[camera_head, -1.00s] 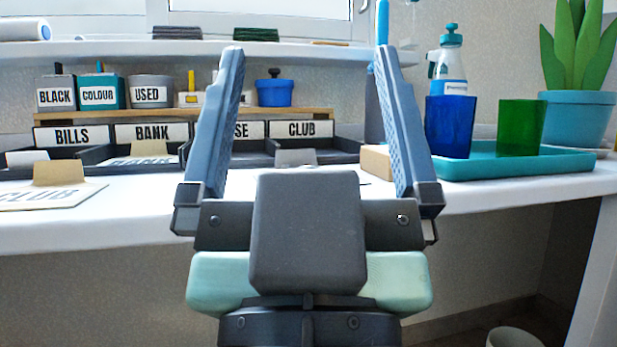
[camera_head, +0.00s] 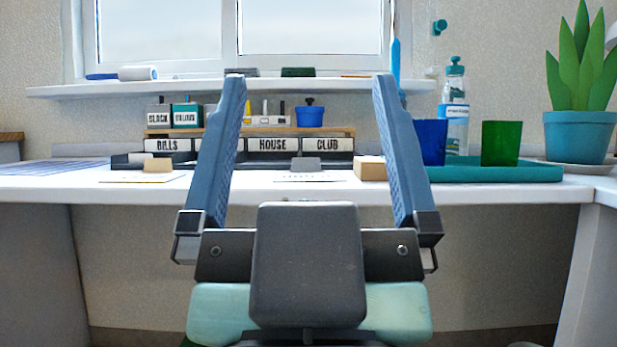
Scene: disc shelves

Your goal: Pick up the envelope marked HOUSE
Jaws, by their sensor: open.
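My gripper (camera_head: 309,84) is open and empty, its two blue fingers pointing away from me in front of the desk. A pale envelope with dark lettering (camera_head: 310,178) lies flat on the desk between the fingers in the picture, with a grey block (camera_head: 305,164) at its back edge. Another pale envelope (camera_head: 140,178) lies to the left, with a tan block (camera_head: 157,165) at its back. The lettering on both is too small to read, so I cannot tell which is marked HOUSE. A tray label reading HOUSE (camera_head: 272,144) shows behind.
Trays labelled BILLS and CLUB (camera_head: 327,144) stand at the back. A tan box (camera_head: 370,168) sits right of the middle envelope. A teal tray (camera_head: 500,174) with blue and green cups is farther right, near a potted plant (camera_head: 580,135). The desk's left side has free room.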

